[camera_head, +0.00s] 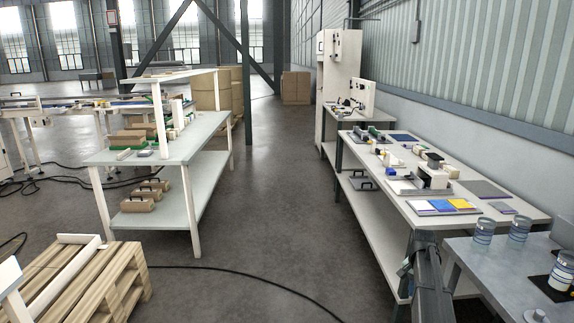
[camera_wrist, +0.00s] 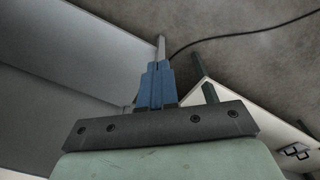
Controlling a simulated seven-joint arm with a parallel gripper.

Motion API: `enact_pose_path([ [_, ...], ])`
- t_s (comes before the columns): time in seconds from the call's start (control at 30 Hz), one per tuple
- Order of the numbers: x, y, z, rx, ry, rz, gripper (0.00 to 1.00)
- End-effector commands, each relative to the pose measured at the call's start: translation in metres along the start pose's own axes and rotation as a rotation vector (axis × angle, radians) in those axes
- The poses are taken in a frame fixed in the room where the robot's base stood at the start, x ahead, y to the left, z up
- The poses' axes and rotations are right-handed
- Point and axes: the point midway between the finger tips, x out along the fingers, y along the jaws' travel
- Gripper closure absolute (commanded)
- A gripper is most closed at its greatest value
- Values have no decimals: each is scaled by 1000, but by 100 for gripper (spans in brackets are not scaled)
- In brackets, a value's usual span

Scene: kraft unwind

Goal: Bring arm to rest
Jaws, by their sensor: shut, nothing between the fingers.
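My gripper (camera_wrist: 157,72) shows in the wrist view with its blue fingers together and nothing between them. Its dark mounting bar (camera_wrist: 160,127) with several bolts spans the lower part of that view. The fingers point over grey floor (camera_wrist: 245,55), with a pale flat surface to the left and a table corner to the right. In the head view I cannot make out the gripper for certain; a dark grey part stands at the near end of the long right table.
In the head view, a long table (camera_head: 468,213) holds parts and coloured sheets. A nearer grey table (camera_head: 480,254) carries clear jars (camera_head: 484,231). A two-level bench (camera_head: 210,127) stands left, a wooden pallet (camera_head: 75,290) front left. The aisle floor is clear except for a black cable (camera_head: 258,281).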

Motion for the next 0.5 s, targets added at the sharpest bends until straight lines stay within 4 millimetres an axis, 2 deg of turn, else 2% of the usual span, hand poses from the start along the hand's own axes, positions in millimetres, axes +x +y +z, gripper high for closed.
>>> enact_pose_path([
  [0.03, 21, -7, 26, -44, -17, -1, 100],
  [0.23, 89, -24, 96, -188, -78, -3, 100],
  [0.5, 171, -18, 181, -323, -160, 29, 100],
])
